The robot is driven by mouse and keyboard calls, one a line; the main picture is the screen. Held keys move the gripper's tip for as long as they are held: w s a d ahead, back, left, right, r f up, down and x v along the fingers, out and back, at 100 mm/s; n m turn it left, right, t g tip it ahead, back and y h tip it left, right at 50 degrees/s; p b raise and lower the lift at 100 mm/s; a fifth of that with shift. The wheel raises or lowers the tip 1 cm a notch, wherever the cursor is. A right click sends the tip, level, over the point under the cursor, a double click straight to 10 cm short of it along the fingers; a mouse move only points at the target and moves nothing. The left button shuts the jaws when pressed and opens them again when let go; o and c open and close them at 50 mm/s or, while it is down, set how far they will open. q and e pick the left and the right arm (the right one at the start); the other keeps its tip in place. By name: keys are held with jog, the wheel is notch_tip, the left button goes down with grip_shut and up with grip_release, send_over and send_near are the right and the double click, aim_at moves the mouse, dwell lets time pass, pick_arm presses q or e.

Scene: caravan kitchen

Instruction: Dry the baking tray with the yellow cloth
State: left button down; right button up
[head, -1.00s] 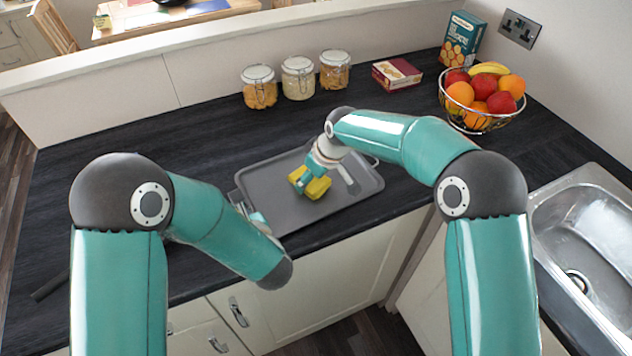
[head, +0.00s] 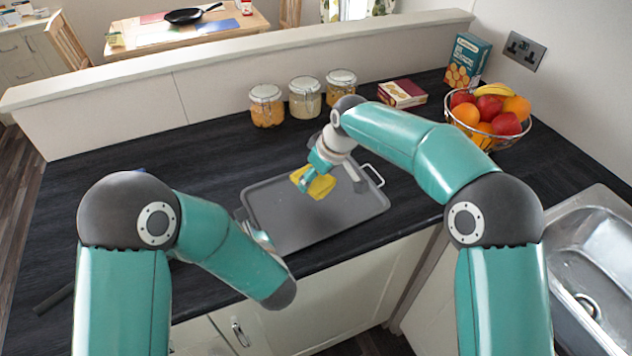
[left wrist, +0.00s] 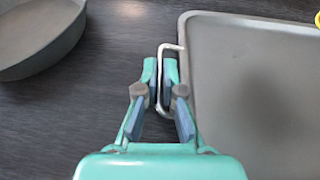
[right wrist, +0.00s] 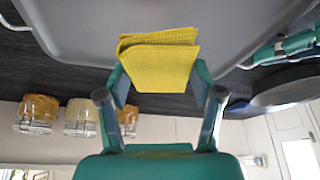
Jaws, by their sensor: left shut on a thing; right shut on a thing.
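The grey baking tray (head: 290,229) lies flat on the dark worktop, with a wire handle at each end. My left gripper (left wrist: 160,88) is shut on the tray's left handle (left wrist: 171,47); in the head view my left arm mostly hides this gripper. My right gripper (head: 314,172) is shut on the folded yellow cloth (head: 321,187), over the back middle part of the tray. The cloth also shows between the fingers in the right wrist view (right wrist: 158,62). I cannot tell whether the cloth touches the tray.
Several glass jars (head: 305,99), a red box (head: 402,95) and a wire fruit bowl (head: 488,117) stand behind the tray. A metal sink (head: 600,260) is at the right. A grey pan (left wrist: 40,45) is left of the tray. Worktop behind the tray's left side is clear.

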jog(key=shift+r, duration=0.15)
jog(key=shift+r, duration=2.9)
pick_arm(q)
jog(key=c, duration=1.2)
grip_release()
